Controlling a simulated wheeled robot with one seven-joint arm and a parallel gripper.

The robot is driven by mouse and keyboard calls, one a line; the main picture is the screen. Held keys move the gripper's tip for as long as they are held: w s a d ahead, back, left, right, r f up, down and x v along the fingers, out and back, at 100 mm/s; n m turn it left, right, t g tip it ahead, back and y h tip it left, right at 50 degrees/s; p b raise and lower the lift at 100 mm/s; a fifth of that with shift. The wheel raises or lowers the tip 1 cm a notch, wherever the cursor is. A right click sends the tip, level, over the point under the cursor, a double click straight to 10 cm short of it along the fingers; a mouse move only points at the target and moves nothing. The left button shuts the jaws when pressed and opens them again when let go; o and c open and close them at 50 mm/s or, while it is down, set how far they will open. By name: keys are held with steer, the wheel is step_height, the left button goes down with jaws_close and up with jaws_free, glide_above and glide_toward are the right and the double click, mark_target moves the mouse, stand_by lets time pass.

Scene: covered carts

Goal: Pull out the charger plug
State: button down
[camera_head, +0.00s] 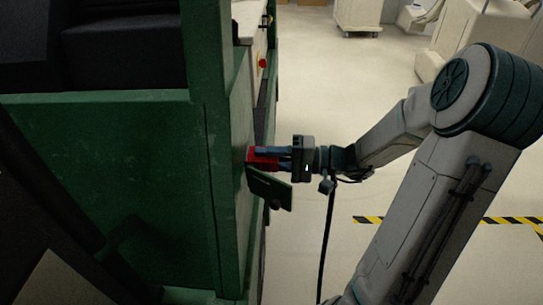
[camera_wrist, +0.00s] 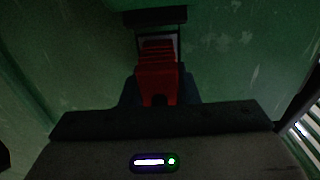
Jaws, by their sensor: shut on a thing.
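The red charger plug (camera_head: 262,154) is at the side panel of the green cart (camera_head: 228,190), at a socket with an open flap (camera_head: 268,188) hanging below it. My gripper (camera_head: 284,155) reaches in from the right and is shut on the plug. In the wrist view the red plug (camera_wrist: 158,78) stands between the fingers, its far end at a dark-framed opening (camera_wrist: 160,32) in the green panel. I cannot tell how deep the plug sits in the socket. The fingertips are partly hidden by the gripper body in the wrist view.
A black cable (camera_head: 327,245) hangs below my wrist towards the floor. Pale floor lies open to the right of the cart, with yellow-black striped tape (camera_head: 372,219). A white wheeled cart (camera_head: 358,16) stands at the back. A red button (camera_head: 263,63) is on the machine farther along.

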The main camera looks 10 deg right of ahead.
mark_target(290, 159)
steer(key=shift+s+a, duration=0.2)
steer(key=shift+a, duration=0.05)
steer(key=shift+d+f+p, duration=0.1)
steer(key=shift+d+p, duration=0.2)
steer(key=shift+d, duration=0.25)
steer(key=shift+p+v, duration=0.4)
steer(key=shift+v, duration=1.85)
